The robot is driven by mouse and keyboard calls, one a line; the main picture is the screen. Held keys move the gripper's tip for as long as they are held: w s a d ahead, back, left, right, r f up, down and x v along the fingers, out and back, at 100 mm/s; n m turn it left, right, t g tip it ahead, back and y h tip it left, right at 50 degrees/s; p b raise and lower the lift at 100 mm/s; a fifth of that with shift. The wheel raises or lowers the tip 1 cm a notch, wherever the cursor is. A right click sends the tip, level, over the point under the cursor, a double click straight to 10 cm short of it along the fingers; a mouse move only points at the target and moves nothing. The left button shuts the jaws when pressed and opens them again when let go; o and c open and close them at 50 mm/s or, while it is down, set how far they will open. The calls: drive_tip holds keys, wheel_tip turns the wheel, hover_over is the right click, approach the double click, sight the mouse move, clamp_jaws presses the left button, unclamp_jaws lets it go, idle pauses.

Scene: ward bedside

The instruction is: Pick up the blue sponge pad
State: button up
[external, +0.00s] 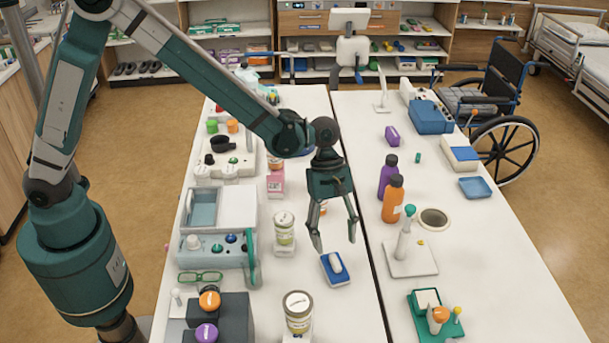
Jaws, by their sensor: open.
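A small blue pad (338,278) lies flat on the left white table, near the table's right edge. A white rounded object (335,262) sits on top of it; I cannot tell whether it is part of the pad. My gripper (334,243) points down with its two fingers spread and nothing between them. In the external view its fingertips show just above and behind the pad, apart from it. The height of the fingertips over the table is hard to tell.
Labelled jars (298,312) and (284,230) stand left of the pad. A dark gap (372,270) separates the two tables. On the right table are an orange bottle (393,200), a purple bottle (388,176) and a white stand (410,262). The table just around the pad is clear.

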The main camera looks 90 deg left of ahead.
sight(335, 259)
drive_tip(key=shift+x, duration=1.3)
drive_tip(key=shift+s+x, duration=0.2)
drive_tip(key=shift+x, duration=2.35)
drive_tip(key=shift+a, duration=0.1)
drive_tip(key=shift+c, duration=0.6)
drive_tip(key=c, duration=0.9)
